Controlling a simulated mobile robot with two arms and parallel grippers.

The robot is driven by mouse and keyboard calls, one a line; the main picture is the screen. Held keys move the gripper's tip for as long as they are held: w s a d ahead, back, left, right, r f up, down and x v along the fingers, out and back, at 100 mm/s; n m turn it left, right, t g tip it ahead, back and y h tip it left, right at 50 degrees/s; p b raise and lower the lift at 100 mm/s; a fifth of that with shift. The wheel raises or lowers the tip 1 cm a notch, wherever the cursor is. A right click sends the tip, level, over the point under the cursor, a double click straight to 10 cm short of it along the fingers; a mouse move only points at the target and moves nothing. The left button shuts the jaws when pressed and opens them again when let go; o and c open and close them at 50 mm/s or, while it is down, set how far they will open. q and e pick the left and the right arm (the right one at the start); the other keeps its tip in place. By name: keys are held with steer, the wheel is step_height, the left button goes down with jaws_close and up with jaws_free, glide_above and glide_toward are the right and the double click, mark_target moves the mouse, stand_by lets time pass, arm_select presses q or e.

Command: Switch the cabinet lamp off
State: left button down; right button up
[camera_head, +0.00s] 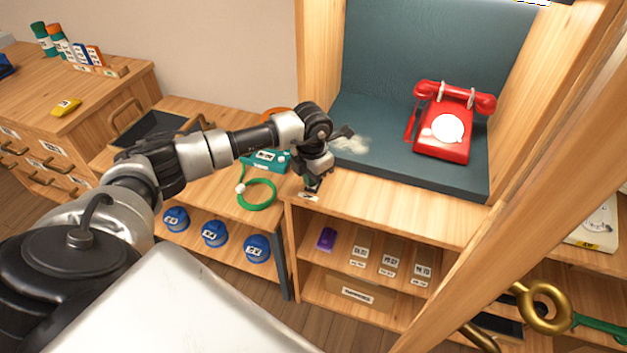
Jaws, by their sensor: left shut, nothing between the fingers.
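The wooden cabinet (415,208) has an open upper compartment lined in dark teal. My left gripper (313,187) points down at the cabinet's front left edge, its fingers shut and empty. A small pale label or plate (308,197) sits on that edge just under the fingertips; I cannot tell whether it is the lamp's switch, or whether the fingers touch it. The lamp itself does not show clearly; a dark strip with yellow marks (533,1) is cut off at the top edge. My right gripper is not in view.
A red dial phone (447,128) stands in the compartment, right of a pale dusty patch (350,145). A teal device (265,160) and green cord (258,194) lie on the bench at left. A wooden post (530,190) crosses the right side.

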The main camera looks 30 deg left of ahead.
arm_select(q)
steer(key=shift+s+f+b, duration=0.1)
steer(key=shift+f+b, duration=0.2)
steer(key=shift+f, duration=0.15)
steer(key=shift+r+p, duration=0.65)
steer(key=shift+r, duration=0.1)
steer(key=shift+r+p, duration=1.85)
steer(key=shift+r, duration=1)
steer(key=shift+f, duration=0.1)
